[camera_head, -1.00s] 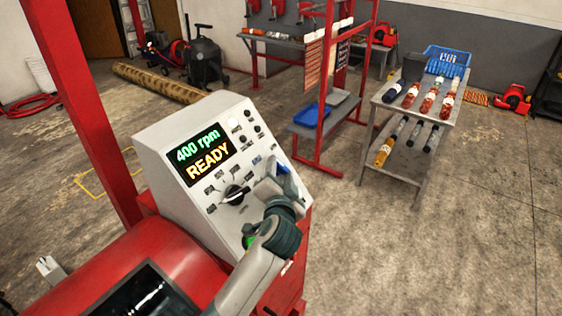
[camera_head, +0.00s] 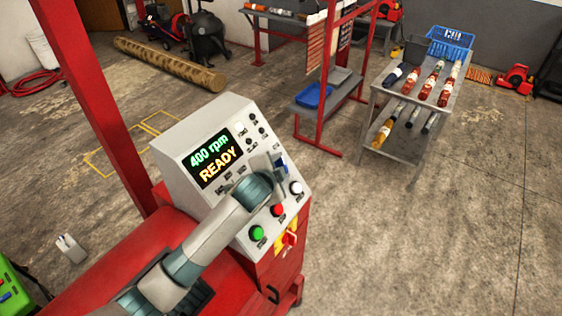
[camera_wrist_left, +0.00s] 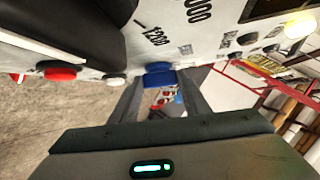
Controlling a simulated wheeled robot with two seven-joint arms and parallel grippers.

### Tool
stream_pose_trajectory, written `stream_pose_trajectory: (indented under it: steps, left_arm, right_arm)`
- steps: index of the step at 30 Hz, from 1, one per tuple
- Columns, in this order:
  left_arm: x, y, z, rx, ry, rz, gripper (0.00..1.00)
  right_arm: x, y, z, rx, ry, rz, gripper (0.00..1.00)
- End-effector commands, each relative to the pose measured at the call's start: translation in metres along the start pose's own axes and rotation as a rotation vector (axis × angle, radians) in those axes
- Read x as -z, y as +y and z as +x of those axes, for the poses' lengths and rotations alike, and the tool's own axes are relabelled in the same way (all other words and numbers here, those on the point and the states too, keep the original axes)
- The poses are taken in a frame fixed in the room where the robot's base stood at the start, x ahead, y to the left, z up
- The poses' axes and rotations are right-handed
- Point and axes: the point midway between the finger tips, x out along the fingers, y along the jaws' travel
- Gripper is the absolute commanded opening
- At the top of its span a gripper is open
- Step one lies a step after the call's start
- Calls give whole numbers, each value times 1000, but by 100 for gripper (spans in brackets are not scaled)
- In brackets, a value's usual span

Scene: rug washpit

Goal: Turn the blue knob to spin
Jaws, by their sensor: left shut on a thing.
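The white control panel (camera_head: 180,150) stands on a red machine, and its display reads "400 rpm READY". The blue knob (camera_head: 284,161) is at the panel's right side, partly hidden by my left gripper (camera_head: 272,165). In the left wrist view the blue knob (camera_wrist_left: 160,74) sits between the tips of the two fingers of my left gripper (camera_wrist_left: 160,90), which is shut on it. My left forearm crosses the panel's lower left and hides the black dial there; a large black knob (camera_wrist_left: 85,25) shows in the wrist view. My right gripper is not in view.
Below the blue knob are a white button (camera_head: 296,188), a red button (camera_head: 278,210), a green button (camera_head: 257,233) and a red-and-yellow switch (camera_head: 290,238). A bottle cart (camera_head: 385,155) and a red rack (camera_head: 325,105) stand beyond.

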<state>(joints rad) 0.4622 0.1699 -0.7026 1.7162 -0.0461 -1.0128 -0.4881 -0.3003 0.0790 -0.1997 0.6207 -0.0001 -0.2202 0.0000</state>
Motion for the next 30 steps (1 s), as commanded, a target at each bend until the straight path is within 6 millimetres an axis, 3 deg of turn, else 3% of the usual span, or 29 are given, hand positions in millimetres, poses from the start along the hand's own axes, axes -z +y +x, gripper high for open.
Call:
stream_pose_trajectory:
  steps: [12, 28, 29, 30]
  left_arm:
    - [0, -6, 1, -206, -1, 127, 20]
    - [0, -5, 1, -239, -1, 144, 20]
    - [0, -5, 1, -239, -1, 144, 45]
    - [0, -5, 1, -239, -1, 144, 54]
  right_arm:
    - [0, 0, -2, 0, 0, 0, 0]
    - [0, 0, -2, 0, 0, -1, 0]
    - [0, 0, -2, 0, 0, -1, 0]
    - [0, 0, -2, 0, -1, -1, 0]
